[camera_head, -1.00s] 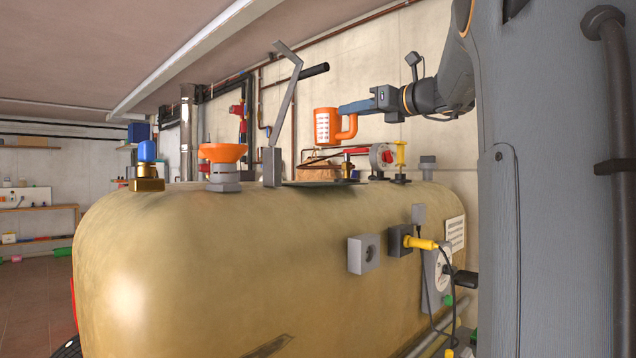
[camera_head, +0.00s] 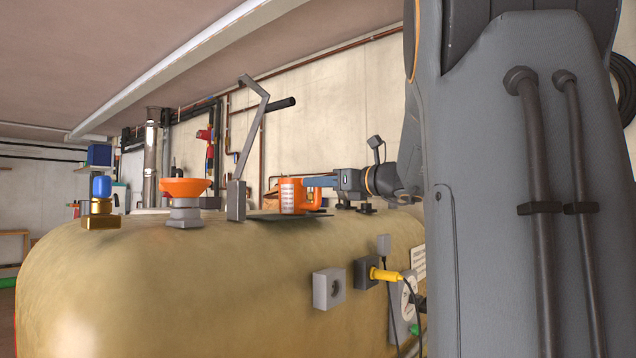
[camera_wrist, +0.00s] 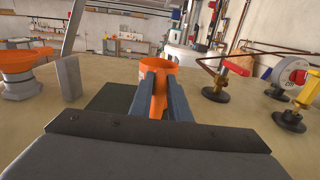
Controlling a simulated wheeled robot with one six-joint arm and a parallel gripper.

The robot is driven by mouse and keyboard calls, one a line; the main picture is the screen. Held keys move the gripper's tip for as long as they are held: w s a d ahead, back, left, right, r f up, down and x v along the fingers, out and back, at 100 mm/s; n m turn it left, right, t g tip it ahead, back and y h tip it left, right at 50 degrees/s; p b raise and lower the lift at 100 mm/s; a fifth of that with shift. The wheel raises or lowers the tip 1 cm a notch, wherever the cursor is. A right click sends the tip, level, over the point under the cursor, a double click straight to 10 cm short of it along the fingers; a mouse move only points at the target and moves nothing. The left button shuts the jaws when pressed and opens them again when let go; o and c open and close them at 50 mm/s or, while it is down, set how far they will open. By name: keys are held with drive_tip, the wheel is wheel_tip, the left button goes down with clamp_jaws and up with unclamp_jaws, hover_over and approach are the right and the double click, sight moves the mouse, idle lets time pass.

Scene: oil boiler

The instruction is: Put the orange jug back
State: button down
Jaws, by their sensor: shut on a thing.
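The orange jug (camera_head: 293,196) is upright with a white scale on its side. It is low over the top of the beige tank (camera_head: 150,290), beside the grey bent lever (camera_head: 238,190). My gripper (camera_head: 312,182) is shut on the jug's handle from the right. In the wrist view the jug (camera_wrist: 158,68) sits between my gripper's fingers (camera_wrist: 160,88), over a dark flat plate (camera_wrist: 108,102) on the tank. Whether the jug's bottom touches the plate cannot be told.
An orange funnel (camera_head: 185,187) and a blue-capped brass fitting (camera_head: 101,203) stand on the tank to the left. In the wrist view, a red-handled valve (camera_wrist: 290,112) and a yellow fitting (camera_wrist: 222,82) stand to the right. Grey sockets (camera_head: 330,288) stick out of the tank's side.

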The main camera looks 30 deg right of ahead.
drive_tip(key=c, duration=2.1)
unclamp_jaws()
drive_tip(key=shift+f, duration=0.2)
drive_tip(key=o, duration=0.4)
drive_tip(key=shift+o, duration=0.2)
drive_tip(key=shift+r, duration=0.1)
drive_tip(key=shift+r, duration=0.15)
drive_tip(key=b+v, duration=0.2)
drive_tip(key=v, duration=1)
drive_tip(key=shift+b, duration=0.4)
